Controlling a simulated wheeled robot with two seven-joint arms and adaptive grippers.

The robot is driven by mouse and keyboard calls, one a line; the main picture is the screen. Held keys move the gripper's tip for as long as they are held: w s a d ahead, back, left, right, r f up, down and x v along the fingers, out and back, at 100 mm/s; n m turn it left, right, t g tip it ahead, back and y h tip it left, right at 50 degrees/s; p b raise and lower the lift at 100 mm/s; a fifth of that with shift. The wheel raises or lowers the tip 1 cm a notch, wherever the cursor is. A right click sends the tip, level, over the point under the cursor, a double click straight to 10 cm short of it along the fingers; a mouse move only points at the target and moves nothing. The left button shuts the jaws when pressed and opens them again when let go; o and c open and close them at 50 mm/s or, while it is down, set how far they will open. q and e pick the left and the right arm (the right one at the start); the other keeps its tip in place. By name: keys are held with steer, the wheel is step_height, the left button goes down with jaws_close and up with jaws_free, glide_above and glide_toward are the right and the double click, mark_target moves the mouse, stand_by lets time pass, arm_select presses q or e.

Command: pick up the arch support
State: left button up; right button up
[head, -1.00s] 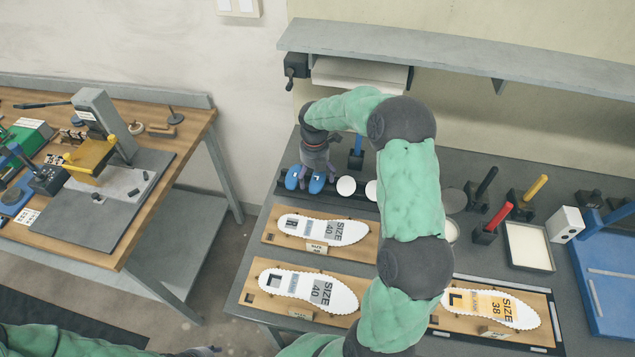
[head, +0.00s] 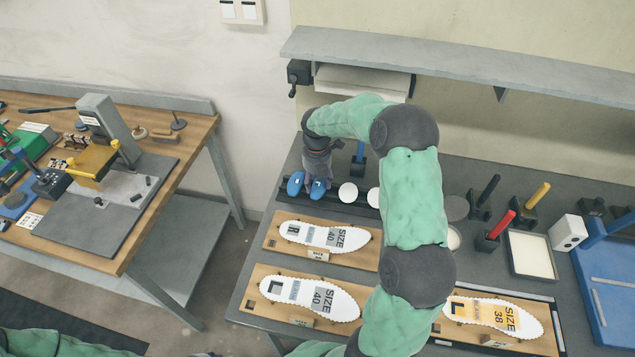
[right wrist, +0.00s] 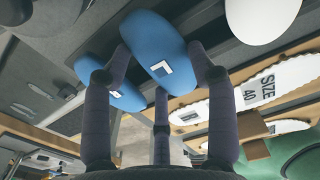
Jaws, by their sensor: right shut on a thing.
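Two blue arch supports stand side by side at the left end of a dark rail on the bench. My right gripper (head: 318,180) reaches down from above and is shut on the right-hand arch support (head: 319,191). In the right wrist view its fingers (right wrist: 160,82) lie around this blue pad (right wrist: 148,38), which bears a white L mark. The other arch support (head: 295,184) is close beside it, and also shows in the right wrist view (right wrist: 122,92), partly behind a finger. Whether the held pad is clear of the rail cannot be told. My left gripper is not in view.
White round pads (head: 348,193) sit along the rail to the right. Wooden boards with white insoles (head: 322,237) lie in front. A blue-handled tool (head: 359,155) stands just behind the gripper. A grey shelf (head: 450,65) overhangs the back. My right arm hides the bench middle.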

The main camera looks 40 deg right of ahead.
steer(key=shift+r, duration=0.55)
steer(key=s+a+r+p, duration=0.3)
steer(key=s+a+r, duration=0.5)
steer(key=s+r, duration=0.3)
steer(key=shift+a+r, duration=0.2)
steer(key=shift+a, duration=0.05)
steer(key=shift+s, duration=0.1)
